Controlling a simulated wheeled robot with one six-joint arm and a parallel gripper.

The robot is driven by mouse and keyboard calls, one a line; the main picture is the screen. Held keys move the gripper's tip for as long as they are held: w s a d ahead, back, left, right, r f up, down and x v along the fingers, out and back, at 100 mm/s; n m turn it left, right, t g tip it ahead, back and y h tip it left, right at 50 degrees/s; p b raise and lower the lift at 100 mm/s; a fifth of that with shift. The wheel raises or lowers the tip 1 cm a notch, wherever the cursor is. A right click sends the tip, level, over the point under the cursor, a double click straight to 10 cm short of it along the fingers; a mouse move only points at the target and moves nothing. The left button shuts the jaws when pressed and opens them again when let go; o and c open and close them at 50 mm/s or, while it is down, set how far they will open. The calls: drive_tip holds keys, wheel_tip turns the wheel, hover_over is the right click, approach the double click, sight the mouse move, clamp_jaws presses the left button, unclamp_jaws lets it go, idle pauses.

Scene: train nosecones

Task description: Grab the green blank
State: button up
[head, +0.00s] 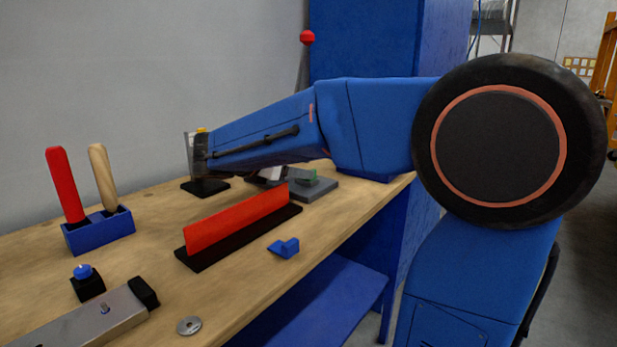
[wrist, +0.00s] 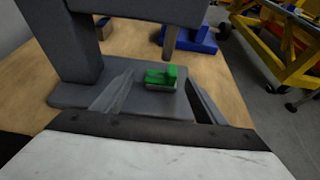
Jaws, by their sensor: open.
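The green blank (wrist: 160,76) is a small block with a raised part at one end. In the wrist view it sits on a grey base plate (wrist: 66,97), between and beyond my gripper's two fingers. My gripper (wrist: 155,95) is open, with one finger on each side of the blank and nothing held. My gripper is mostly hidden there behind my arm.
A grey press-like frame (wrist: 85,50) rises behind the blank. On the wooden bench (head: 150,262) are a red bar on a black base (head: 240,222), a blue block (head: 285,248), a blue holder (head: 98,231) with red and wooden handles, and a metal washer (head: 189,325).

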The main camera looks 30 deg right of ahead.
drive_tip(key=shift+x, duration=2.2)
drive_tip(key=shift+s+d, duration=0.1)
drive_tip(key=c, duration=1.2)
drive_tip(key=shift+r, duration=0.1)
